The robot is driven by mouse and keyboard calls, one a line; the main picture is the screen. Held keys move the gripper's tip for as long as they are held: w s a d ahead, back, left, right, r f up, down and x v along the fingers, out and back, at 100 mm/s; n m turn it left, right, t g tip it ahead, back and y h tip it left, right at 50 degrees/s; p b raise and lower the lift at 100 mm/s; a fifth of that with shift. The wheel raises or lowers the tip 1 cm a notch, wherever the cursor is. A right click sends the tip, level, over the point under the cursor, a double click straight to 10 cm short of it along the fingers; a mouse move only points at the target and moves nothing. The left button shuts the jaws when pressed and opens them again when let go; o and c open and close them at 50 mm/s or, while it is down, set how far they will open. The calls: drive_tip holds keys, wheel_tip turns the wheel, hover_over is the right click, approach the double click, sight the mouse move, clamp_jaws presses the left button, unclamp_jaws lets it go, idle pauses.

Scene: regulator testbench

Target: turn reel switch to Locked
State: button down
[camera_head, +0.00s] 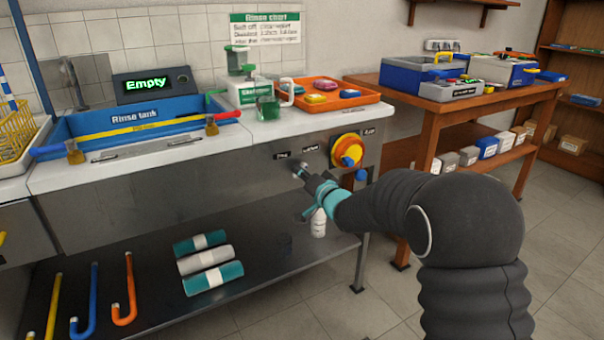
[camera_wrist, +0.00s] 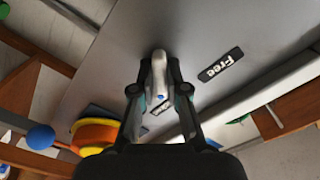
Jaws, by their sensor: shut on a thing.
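The reel switch is a small pale grey lever (camera_wrist: 158,66) on the steel front panel (camera_head: 235,178) of the bench. My gripper (camera_head: 306,175) is at the panel, and in the wrist view its two dark fingers (camera_wrist: 160,82) are shut on the lever, one on each side. A black label reading "Free" (camera_wrist: 221,65) lies to the right of the lever in the wrist view. A second label (camera_wrist: 163,106) shows between the fingers, partly hidden, its word unclear. In the head view my gripper hides most of the switch.
A yellow and orange round knob (camera_head: 347,151) sits on the panel right of my gripper. A blue knob (camera_head: 361,175) is below it. The rinse tank (camera_head: 140,122) and an orange tray (camera_head: 330,101) are on the bench top. A white bottle (camera_head: 318,223) stands below my gripper.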

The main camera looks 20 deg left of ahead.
drive_tip(key=shift+f, duration=0.1)
drive_tip(key=c, duration=1.2)
unclamp_jaws()
drive_tip(key=v, duration=1.2)
drive_tip(key=shift+s, duration=0.1)
